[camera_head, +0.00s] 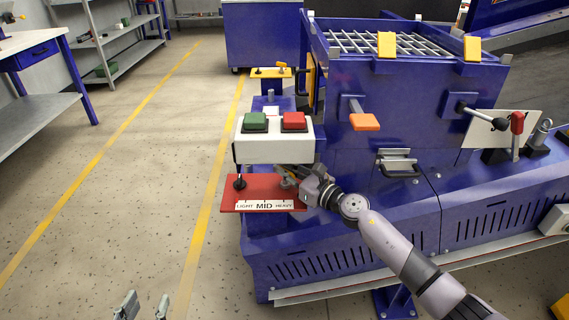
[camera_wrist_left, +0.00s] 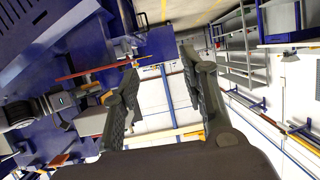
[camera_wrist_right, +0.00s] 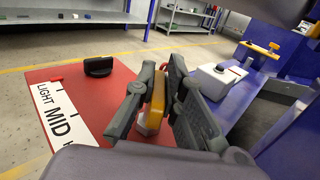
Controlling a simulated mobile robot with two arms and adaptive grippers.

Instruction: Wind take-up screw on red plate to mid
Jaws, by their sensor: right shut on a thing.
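The red plate (camera_head: 227,196) juts out at the front left of the blue machine. Its white strip (camera_head: 264,205) reads LIGHT, MID, HEAVY; the last word is partly hidden in the right wrist view. A small red marker (camera_wrist_right: 57,79) sits by LIGHT. A black knob (camera_wrist_right: 98,66) stands on the plate's left part. My right gripper (camera_head: 286,174) is over the plate's right part, shut on a yellow-orange handle (camera_wrist_right: 156,98), possibly the take-up screw's. The handle's lower end is partly hidden. My left gripper (camera_head: 142,306) is open and empty at the bottom, away from the plate.
A white box with a green button (camera_head: 255,122) and a red button (camera_head: 293,121) stands just above and behind the plate. An orange-tipped lever (camera_head: 364,122) sticks out of the machine to the right. The floor left of the plate is clear.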

